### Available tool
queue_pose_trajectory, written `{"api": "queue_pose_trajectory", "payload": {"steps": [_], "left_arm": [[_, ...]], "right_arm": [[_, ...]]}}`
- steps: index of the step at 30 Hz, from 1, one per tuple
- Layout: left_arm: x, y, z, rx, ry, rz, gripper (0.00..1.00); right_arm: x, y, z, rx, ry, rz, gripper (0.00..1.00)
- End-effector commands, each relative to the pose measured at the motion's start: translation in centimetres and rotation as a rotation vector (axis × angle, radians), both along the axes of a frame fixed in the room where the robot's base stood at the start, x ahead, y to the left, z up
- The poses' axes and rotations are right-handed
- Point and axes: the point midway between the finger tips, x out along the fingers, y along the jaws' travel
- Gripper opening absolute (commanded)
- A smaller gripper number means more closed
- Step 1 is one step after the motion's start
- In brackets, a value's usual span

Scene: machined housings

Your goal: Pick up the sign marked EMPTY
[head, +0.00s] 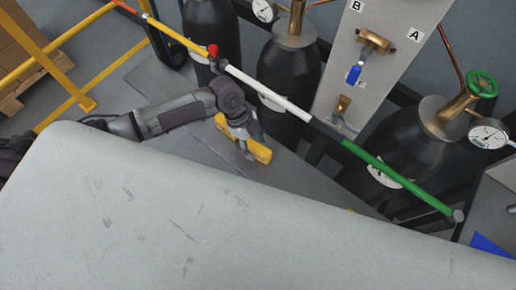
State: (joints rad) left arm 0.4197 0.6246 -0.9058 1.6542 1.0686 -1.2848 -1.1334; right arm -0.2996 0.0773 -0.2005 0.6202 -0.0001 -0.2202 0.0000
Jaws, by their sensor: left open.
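I cannot read the word EMPTY anywhere. A yellow piece (258,151) shows at my left gripper (247,144), partly hidden by it; I cannot tell whether it is the sign. My left gripper is open and points down, in front of the gas cylinders. White labels show on the dark cylinders, one on the middle cylinder (270,103) and one on the right cylinder (384,176); their text is too small to read. My right gripper is not in view.
A scuffed grey surface (150,215) fills the foreground. A coloured bar (268,90) crosses above my left gripper. A grey panel (388,22) with valves marked A and B stands behind. Yellow railing (60,42) and a wooden pallet (35,82) are at left.

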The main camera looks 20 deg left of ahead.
Motion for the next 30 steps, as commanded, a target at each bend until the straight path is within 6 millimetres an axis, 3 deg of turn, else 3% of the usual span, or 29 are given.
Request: {"api": "queue_pose_trajectory", "payload": {"steps": [6, 14, 25, 30], "left_arm": [[-0.3, -0.9, -2.5, -0.001, 0.001, 0.000, 0.60], [-0.3, -0.9, -2.9, 0.000, -0.001, 0.000, 0.60], [-0.3, -0.9, -2.8, 0.000, -0.001, 0.000, 0.00], [-0.2, -0.9, -2.8, -0.001, -0.001, 0.000, 0.00]], "right_arm": [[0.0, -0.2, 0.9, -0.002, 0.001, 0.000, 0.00], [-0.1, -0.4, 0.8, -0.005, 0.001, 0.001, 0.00], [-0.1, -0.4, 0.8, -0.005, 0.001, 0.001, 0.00], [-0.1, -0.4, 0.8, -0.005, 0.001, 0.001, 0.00]]}}
